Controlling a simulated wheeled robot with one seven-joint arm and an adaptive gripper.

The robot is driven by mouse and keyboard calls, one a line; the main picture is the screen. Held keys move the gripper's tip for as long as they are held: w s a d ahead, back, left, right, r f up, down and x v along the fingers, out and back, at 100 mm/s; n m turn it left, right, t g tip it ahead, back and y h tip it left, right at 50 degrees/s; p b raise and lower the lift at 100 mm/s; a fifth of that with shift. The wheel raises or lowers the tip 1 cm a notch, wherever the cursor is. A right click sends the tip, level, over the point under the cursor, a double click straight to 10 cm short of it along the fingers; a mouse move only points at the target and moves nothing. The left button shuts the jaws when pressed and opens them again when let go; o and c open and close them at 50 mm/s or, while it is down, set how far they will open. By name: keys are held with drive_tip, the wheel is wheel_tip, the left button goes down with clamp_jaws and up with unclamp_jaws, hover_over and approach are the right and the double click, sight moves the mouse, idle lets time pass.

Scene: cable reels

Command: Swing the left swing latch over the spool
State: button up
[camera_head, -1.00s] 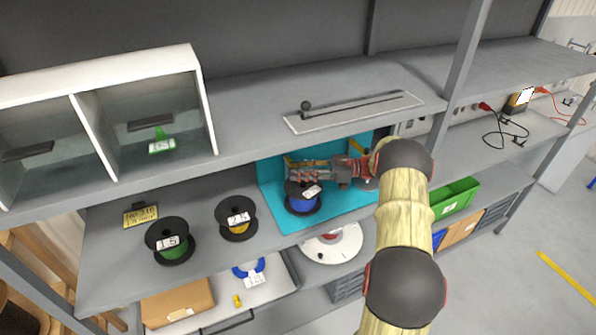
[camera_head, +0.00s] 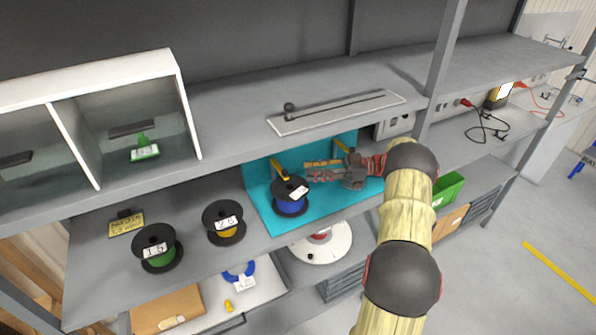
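The blue spool (camera_head: 290,205) with black flanges and a white label stands in the cyan bay (camera_head: 258,193) on the middle shelf. The left swing latch (camera_head: 279,170) is a yellow arm at the spool's upper left, its near end close to the top flange. Whether it lies over the flange is too small to tell. Another yellow latch (camera_head: 341,146) shows at the bay's right rear. My gripper (camera_head: 311,174) points left, just right of the spool's top, apparently apart from it. The gap between its fingers cannot be made out.
A yellow bar (camera_head: 322,163) shows behind my gripper. A green spool (camera_head: 158,255) and a yellow spool (camera_head: 225,228) stand to the left. The upper shelf (camera_head: 240,115) overhangs the bay. A green bin (camera_head: 447,188) is at right.

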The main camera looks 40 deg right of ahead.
drive_tip(key=shift+v, duration=1.4)
drive_tip(key=shift+r, duration=0.1)
